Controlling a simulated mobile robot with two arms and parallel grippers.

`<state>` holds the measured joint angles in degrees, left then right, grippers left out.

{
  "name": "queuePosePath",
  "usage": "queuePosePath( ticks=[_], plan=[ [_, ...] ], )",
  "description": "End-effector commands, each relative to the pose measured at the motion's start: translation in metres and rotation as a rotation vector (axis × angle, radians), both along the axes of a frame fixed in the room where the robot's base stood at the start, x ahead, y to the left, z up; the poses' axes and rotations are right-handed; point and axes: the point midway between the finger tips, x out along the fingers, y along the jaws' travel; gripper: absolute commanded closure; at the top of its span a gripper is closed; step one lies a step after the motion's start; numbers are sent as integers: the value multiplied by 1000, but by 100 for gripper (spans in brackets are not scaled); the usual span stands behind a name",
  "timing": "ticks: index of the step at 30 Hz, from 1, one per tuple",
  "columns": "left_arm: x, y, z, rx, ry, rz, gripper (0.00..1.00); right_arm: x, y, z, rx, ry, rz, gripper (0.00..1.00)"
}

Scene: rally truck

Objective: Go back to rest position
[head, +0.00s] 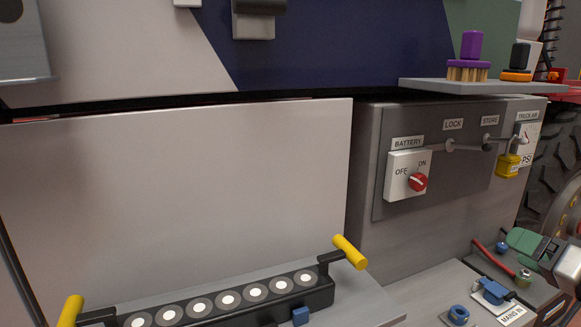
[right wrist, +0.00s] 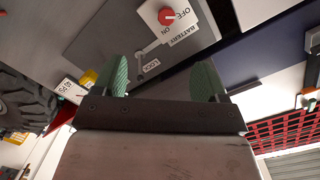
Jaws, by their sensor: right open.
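My right gripper (head: 530,243) is at the lower right of the head view, with green finger pads, in front of the truck's side and below the battery panel. In the right wrist view the right gripper (right wrist: 162,65) shows two green fingers spread wide apart with nothing between them. The grey control panel (head: 448,190) with the red battery knob (head: 418,182) lies beyond the fingers. The knob sits by the ON label in the head view. My left gripper is not in view.
A light bar (head: 229,300) with yellow handles stands low in front. A shelf (head: 470,86) above the panel holds a purple-handled brush (head: 471,47). Blue-knobbed valves (head: 458,314) lie near my right gripper. A tire (head: 559,140) is at the right.

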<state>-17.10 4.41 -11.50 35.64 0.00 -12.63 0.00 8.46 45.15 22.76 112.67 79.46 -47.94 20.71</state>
Motion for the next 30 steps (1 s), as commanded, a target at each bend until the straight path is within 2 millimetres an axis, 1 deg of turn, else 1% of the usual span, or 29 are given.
queuePosePath(
  ticks=[3, 5, 8, 11, 14, 15, 16, 17, 18, 19, 20, 21, 24, 27, 30],
  plan=[
    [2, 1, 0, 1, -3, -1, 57, -1, 11, -25, -41, 46, 9, 27],
    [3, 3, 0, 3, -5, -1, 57, -2, 17, -36, -67, 68, 12, 27],
    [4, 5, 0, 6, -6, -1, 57, -5, 29, -63, -118, 119, 23, 27],
    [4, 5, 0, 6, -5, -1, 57, -11, 44, -94, -179, 176, 37, 27],
    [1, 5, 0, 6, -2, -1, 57, -21, 61, -129, -252, 245, 57, 27],
    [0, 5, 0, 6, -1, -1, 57, -28, 70, -147, -290, 279, 67, 27],
    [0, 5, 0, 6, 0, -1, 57, -34, 77, -160, -320, 305, 77, 27],
    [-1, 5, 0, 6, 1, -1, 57, -41, 85, -174, -351, 336, 86, 27],
    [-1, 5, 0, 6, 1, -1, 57, -53, 97, -196, -399, 380, 105, 27],
    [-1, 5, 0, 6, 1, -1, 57, -64, 107, -212, -438, 417, 119, 27],
    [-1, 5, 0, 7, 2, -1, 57, -76, 117, -229, -480, 455, 136, 27],
    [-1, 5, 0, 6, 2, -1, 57, -94, 130, -249, -535, 504, 155, 27],
    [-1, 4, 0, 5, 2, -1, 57, -136, 156, -284, -660, 611, 198, 27],
    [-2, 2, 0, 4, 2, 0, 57, -171, 173, -303, -748, 693, 225, 27],
    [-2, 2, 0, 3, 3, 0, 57, -199, 186, -313, -811, 758, 244, 27]
  ],
)
